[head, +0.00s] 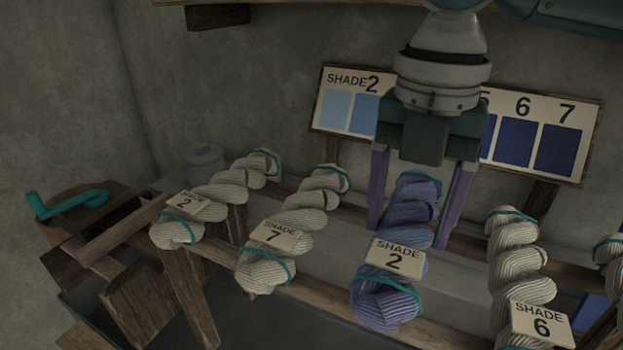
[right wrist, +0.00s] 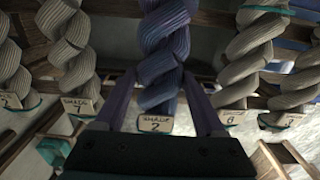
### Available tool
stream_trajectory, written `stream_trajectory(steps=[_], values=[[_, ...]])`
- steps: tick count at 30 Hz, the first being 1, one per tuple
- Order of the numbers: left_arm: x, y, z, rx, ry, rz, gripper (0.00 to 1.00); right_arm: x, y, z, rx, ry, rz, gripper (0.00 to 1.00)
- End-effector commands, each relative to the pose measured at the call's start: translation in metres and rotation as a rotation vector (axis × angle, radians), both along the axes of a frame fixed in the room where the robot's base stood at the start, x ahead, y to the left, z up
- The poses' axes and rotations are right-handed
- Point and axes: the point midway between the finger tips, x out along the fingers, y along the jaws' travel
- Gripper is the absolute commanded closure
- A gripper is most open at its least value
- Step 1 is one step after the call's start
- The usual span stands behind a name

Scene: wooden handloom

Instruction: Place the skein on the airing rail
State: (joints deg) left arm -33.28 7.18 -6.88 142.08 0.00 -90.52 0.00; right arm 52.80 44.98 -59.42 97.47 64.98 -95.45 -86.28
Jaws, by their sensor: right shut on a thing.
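A blue-violet twisted skein (head: 385,300) with a "SHADE 2" tag lies across the wooden airing rail (head: 330,318) in the head view, among cream skeins. My right gripper (head: 408,240) comes down from above, with one purple finger on each side of this skein. It is shut on the skein. In the right wrist view the same skein (right wrist: 163,50) runs between the two fingers, its tag near the gripper's palm. Whether the rail bears the skein's weight is hard to tell. My left gripper is not in view.
Cream skeins tagged 2 (head: 220,193), 7 (head: 265,265) and 6 (head: 505,265) lie on either side, with another at the right edge. A shade board (head: 590,115) stands behind, partly hidden by my arm. A teal-handled crank (head: 65,203) is at the left.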

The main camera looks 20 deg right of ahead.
Motion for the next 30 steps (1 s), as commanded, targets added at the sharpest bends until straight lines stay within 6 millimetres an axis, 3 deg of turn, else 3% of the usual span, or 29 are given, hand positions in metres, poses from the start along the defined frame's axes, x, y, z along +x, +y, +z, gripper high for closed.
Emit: stream_trajectory(steps=[4, 15, 16, 23, 30], values=[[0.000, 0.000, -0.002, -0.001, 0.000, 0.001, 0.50, 0.000, 0.000, -0.019, 0.001, 0.001, 0.001, 0.93], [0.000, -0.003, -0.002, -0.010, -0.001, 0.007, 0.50, 0.000, 0.000, -0.022, 0.001, -0.001, 0.001, 0.93], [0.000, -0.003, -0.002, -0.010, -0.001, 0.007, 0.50, 0.000, 0.000, -0.023, 0.001, -0.001, 0.001, 0.27], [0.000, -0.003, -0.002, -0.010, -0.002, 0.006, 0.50, 0.000, 0.000, -0.022, 0.001, -0.001, 0.001, 0.01], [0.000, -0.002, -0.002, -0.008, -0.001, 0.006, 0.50, 0.000, 0.000, -0.022, 0.000, -0.001, 0.001, 0.00]])
